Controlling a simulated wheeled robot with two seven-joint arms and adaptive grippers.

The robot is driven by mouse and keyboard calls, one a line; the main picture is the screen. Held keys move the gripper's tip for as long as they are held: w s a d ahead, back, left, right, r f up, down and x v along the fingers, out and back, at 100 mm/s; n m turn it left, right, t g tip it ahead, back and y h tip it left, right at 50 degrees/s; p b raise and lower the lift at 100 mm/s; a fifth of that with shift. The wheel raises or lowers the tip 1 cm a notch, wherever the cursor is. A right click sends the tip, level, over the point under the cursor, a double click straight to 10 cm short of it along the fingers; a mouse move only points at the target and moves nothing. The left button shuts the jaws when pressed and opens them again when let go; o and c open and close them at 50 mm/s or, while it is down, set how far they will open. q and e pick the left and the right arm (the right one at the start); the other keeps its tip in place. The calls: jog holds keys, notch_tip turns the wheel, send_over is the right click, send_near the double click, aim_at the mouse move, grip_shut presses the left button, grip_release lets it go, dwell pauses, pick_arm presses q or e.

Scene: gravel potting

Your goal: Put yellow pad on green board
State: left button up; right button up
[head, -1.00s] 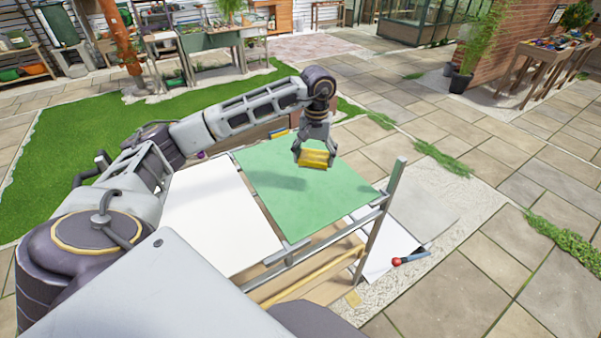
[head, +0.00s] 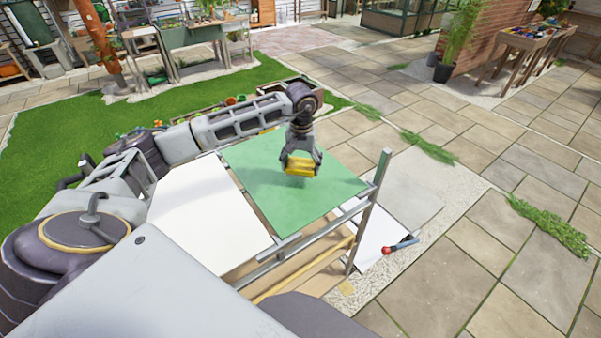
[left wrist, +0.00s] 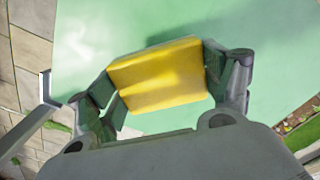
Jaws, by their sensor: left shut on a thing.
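The yellow pad (head: 299,167) is held between the fingers of my left gripper (head: 301,160), which is shut on it. The pad is over the right part of the green board (head: 260,180), which lies flat on a metal-framed stand. In the left wrist view the yellow pad (left wrist: 160,75) sits between both fingers, with the green board (left wrist: 110,30) behind it. A dark shadow shows beside the pad there. I cannot tell exactly how large the gap is between pad and board. My right gripper is not in view.
A white board (head: 205,215) lies to the left of the green one. A metal post (head: 368,212) rises at the stand's right corner.

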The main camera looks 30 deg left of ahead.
aim_at(301, 181)
pick_arm(q)
jog(key=shift+f, duration=0.35)
jog(key=shift+f, duration=0.15)
jog(key=shift+f+p, duration=0.45)
jog(key=shift+f, duration=1.25)
jog(key=shift+f, duration=0.15)
jog(key=o, duration=1)
jog(key=shift+o, duration=0.2)
jog(key=shift+r+b, duration=1.3)
jog(key=shift+r, duration=4.85)
